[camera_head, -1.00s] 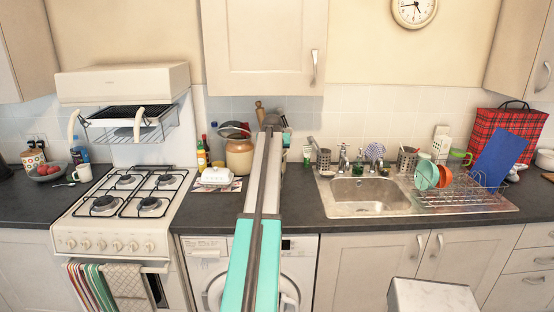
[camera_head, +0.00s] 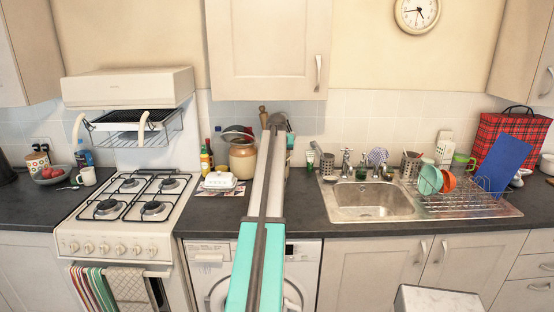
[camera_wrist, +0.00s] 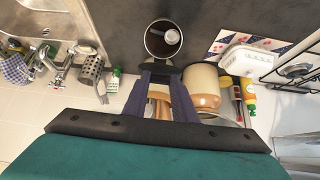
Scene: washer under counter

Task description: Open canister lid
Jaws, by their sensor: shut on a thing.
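In the wrist view an open round canister (camera_wrist: 163,38) with a pale rim stands on the dark worktop. Its inside is dark brown, with a small white thing in it. My gripper (camera_wrist: 161,72) is at the near side of its rim. The fingers are closed in on a dark, edge-on piece there, which looks like the canister lid, tipped away from the opening; the fingers hide most of it. In the head view my gripper (camera_head: 276,119) is at the back of the counter, and my arm hides the canister.
A cream and brown jar (camera_wrist: 203,88) stands close beside my fingers. Sauce bottles (camera_head: 206,160) and a white butter dish (camera_head: 220,181) lie to the left. The sink (camera_head: 370,201) and dish rack (camera_head: 465,194) are to the right. A wall cupboard (camera_head: 267,45) hangs above.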

